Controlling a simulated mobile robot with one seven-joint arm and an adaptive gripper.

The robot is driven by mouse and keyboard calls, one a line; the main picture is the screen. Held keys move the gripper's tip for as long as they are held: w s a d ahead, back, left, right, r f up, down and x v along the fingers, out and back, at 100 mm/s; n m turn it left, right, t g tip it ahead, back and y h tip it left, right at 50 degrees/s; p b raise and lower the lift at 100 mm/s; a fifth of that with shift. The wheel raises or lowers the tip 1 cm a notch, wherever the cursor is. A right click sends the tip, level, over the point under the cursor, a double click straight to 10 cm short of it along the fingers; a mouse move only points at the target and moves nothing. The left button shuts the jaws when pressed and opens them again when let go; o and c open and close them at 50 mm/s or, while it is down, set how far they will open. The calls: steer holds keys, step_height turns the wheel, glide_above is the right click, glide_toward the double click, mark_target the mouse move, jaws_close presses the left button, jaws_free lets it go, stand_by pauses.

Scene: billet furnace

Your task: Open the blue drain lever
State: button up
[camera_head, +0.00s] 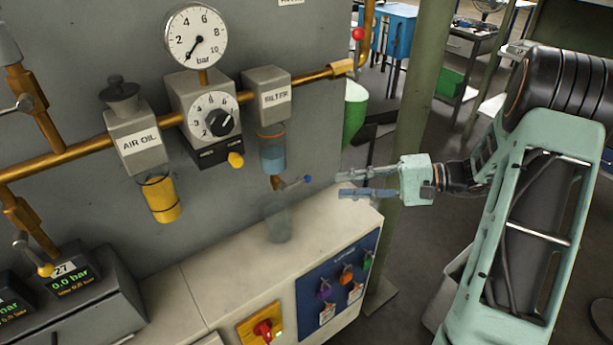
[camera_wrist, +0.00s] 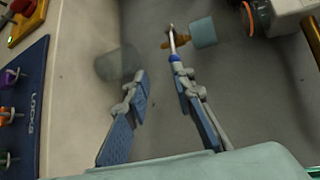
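The blue drain lever (camera_head: 296,183) is a thin metal arm with a blue tip, under the filter bowl (camera_head: 271,155). In the head view it sticks out to the right, toward my gripper. My gripper (camera_head: 341,184) is open and empty to the right of the blue tip, with a small gap in that view. In the wrist view the lever (camera_wrist: 173,44) lies just beyond the right fingertip of my gripper (camera_wrist: 161,80). Whether the tip touches that finger I cannot tell. The lever's pivot (camera_wrist: 185,40) is brass-coloured, beside the pale blue bowl (camera_wrist: 203,33).
A clear cup (camera_head: 279,222) stands on the pale bench (camera_head: 215,265) below the filter; it shows in the wrist view (camera_wrist: 117,65). A blue lock board (camera_head: 338,277) is on the bench front. The pressure gauge (camera_head: 196,37) and air oil unit (camera_head: 140,140) are left. A green post (camera_head: 411,110) stands behind my gripper.

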mark_target(299, 183)
steer(key=shift+y, duration=0.6)
steer(key=x, duration=0.3)
steer(key=r+x, duration=0.1)
steer(key=x, duration=0.7)
steer(key=shift+s+a+r, duration=0.15)
steer(key=shift+s+a, duration=0.2)
steer(key=shift+a, duration=0.05)
jaws_close()
